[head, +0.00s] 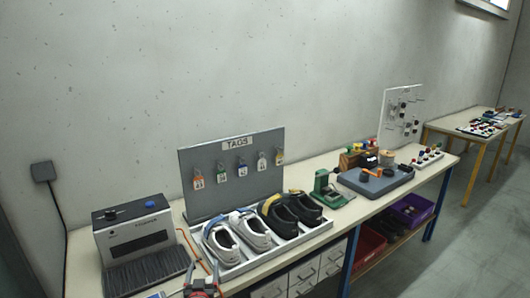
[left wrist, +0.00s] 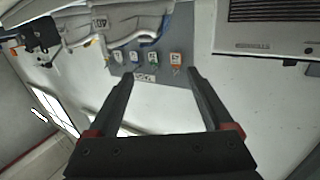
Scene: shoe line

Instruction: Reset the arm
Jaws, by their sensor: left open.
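My left gripper (head: 202,285) shows at the bottom edge of the head view, in front of the bench and near the shoe tray. In the left wrist view my left gripper (left wrist: 160,73) has its two dark fingers spread apart, with nothing between them. The grey tag board (left wrist: 180,42) with its hanging tags shows beyond the fingertips, upside down. My right gripper is in neither view.
A tray (head: 290,243) holds white and black shoes before the tag board (head: 207,205). A grey machine (head: 137,243) stands left. A green device (head: 327,189) and a dark grey tray (head: 375,184) stand right. Red (head: 368,243) and purple (head: 412,210) bins sit below.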

